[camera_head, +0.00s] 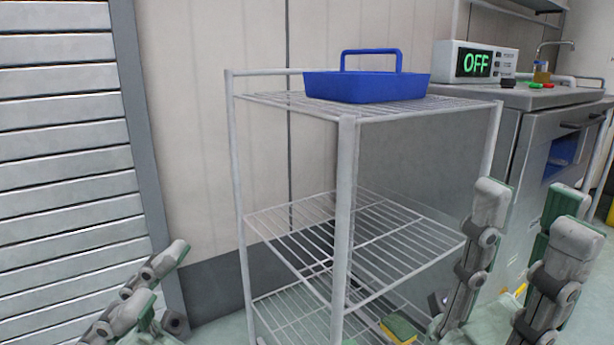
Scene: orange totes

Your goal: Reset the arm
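My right gripper (530,215) is at the lower right, in front of the wire rack and the grey counter. Its fingers point up and stand apart, with a clear gap and nothing between them. My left gripper (160,275) is at the lower left, in front of the slatted panel. Only part of it shows, cut off by the bottom edge, and its finger gap cannot be judged. No object is visible in it.
A white wire rack (348,180) stands in the middle, with a blue handled tray (366,88) on top. A yellow-green item (398,330) is low down. Slatted panel (62,130) at left.

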